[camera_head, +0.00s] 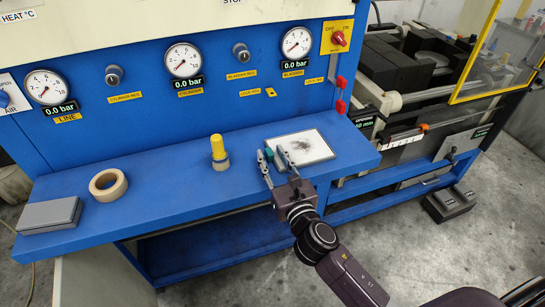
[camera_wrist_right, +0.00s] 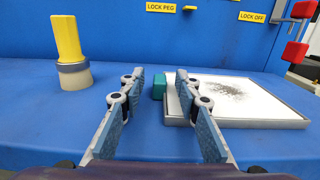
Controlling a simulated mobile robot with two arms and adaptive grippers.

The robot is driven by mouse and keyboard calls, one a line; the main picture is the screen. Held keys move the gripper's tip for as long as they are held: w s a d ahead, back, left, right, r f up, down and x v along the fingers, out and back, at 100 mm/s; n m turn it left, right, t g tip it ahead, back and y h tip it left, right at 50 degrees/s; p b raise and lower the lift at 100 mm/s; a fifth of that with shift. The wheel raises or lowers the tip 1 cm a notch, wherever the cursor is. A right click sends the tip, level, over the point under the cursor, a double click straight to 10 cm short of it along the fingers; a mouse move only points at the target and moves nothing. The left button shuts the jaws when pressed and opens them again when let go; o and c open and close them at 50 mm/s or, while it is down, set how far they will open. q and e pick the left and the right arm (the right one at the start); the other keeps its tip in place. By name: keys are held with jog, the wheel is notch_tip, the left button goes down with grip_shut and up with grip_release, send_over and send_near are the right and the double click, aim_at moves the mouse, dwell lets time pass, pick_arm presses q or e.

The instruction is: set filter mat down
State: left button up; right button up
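A flat white filter mat (camera_head: 305,147) with a dark grey smudge lies in a thin grey frame on the blue shelf; it also shows in the right wrist view (camera_wrist_right: 260,100). A small teal block (camera_wrist_right: 159,86) sits at the left edge of the frame; I cannot tell whether it is fixed to it. My right gripper (camera_head: 270,157) is over the shelf at that edge. Its fingers are apart, with the teal block seen in the gap between the fingertips. Neither finger visibly grips the block. My left gripper is not in view.
The blue shelf (camera_head: 150,165) holds a yellow-topped peg (camera_head: 218,150), a tape roll (camera_head: 108,185) and a grey box (camera_head: 48,215). The blue gauge panel (camera_head: 140,100) rises behind. Red knobs (camera_head: 341,95) stand near the shelf's right end. Free shelf lies between peg and tape.

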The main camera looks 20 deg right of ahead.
jog(key=shift+s, duration=0.1)
jog(key=s+b, duration=0.2)
jog(key=s, duration=0.9)
jog(key=shift+s+d+b, duration=0.25)
jog(key=shift+s+b, duration=0.15)
